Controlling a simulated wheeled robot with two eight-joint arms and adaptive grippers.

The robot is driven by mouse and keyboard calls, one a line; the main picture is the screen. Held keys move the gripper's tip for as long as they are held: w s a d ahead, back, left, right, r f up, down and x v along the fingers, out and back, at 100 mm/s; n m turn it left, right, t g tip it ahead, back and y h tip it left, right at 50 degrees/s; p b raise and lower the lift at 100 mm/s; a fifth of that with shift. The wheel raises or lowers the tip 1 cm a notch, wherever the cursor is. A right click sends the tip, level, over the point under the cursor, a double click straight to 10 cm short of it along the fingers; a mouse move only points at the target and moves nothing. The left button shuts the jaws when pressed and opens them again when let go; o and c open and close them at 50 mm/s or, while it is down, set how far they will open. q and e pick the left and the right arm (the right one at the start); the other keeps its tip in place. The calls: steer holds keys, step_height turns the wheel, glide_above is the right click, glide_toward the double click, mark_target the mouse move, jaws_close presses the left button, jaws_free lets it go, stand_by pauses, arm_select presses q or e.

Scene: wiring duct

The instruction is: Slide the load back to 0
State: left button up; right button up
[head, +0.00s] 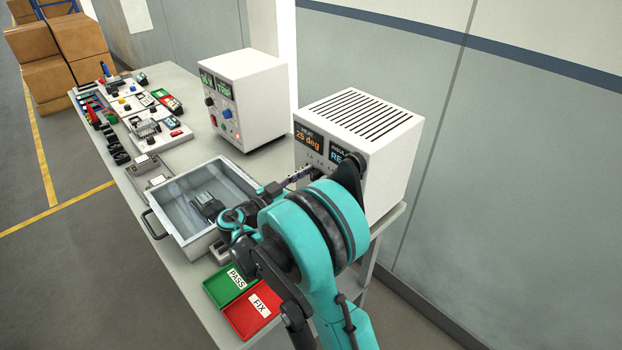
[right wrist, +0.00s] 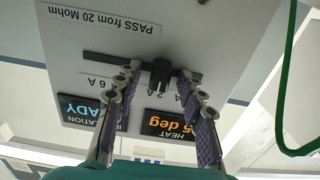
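The load slider's dark knob (right wrist: 162,72) sits in a slot on the white tester's front panel (right wrist: 215,50), which shows upside down in the right wrist view. Contact with the knob cannot be made out. In the head view the right gripper (head: 298,176) reaches the tester (head: 385,165), and my arm hides the slider. My left gripper does not show.
A grey tray (head: 152,222) holding a dark device (head: 208,205) stands left of my right arm. Green PASS (head: 222,290) and red FIX (head: 262,318) trays lie in front. A second white instrument (head: 265,95) stands behind. A green cable (right wrist: 285,100) hangs at the wrist view's right.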

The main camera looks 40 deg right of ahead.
jaws_close()
steer(key=w, duration=0.4)
steer(key=shift+w+a, duration=0.15)
steer(key=shift+a, duration=0.05)
steer(key=shift+c, duration=2.2)
jaws_free()
steer(key=o, duration=0.4)
steer(key=shift+w, duration=0.15)
steer(key=shift+o, duration=0.2)
steer(key=shift+a, duration=0.1)
steer(key=s+a, duration=0.1)
steer(key=a, duration=1)
steer(key=shift+a, duration=0.4)
steer(key=shift+s+d, duration=0.1)
